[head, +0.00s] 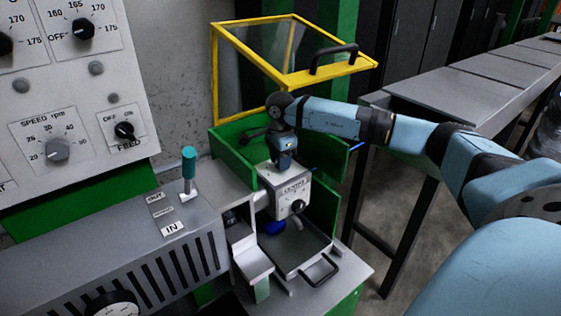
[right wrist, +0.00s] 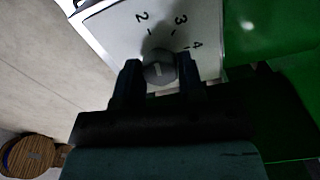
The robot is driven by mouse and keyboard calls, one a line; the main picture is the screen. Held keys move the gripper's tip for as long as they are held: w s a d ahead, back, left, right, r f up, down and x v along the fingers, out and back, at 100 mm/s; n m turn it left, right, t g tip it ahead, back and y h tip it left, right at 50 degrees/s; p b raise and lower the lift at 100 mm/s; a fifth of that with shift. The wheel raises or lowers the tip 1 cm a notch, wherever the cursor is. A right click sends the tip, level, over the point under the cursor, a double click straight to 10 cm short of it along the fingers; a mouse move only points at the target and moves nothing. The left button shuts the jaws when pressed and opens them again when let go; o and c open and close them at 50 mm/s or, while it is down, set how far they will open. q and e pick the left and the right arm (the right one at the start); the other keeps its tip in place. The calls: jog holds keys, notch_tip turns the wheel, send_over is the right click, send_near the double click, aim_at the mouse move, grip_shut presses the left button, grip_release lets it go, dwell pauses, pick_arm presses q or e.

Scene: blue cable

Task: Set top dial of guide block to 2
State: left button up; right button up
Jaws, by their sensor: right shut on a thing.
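The guide block (head: 284,185) is a white box inside the green machine bay, with a black knob (head: 297,206) on its front face. My right gripper (head: 284,163) points down onto the top of the block and hides the top dial in the head view. In the right wrist view, its two dark fingers are shut on the grey top dial (right wrist: 158,70). The white dial face (right wrist: 120,32) shows the numerals 2, 3 and 4 beyond the knob. I cannot tell for certain which numeral the knob's mark points to. My left gripper is not in view.
A yellow-framed clear guard (head: 296,80) stands raised above my right wrist. Green walls (head: 322,210) flank the block, and a metal tray (head: 300,250) with a handle lies in front. A control panel (head: 70,90) is at left; a grey bench (head: 470,85) is at right.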

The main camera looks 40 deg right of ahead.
jog(key=shift+n, duration=0.9)
jog(key=shift+r, duration=0.1)
jog(key=o, duration=0.9)
notch_tip(320, 180, up, 12)
jog(key=shift+f, duration=0.1)
dwell(0.3)
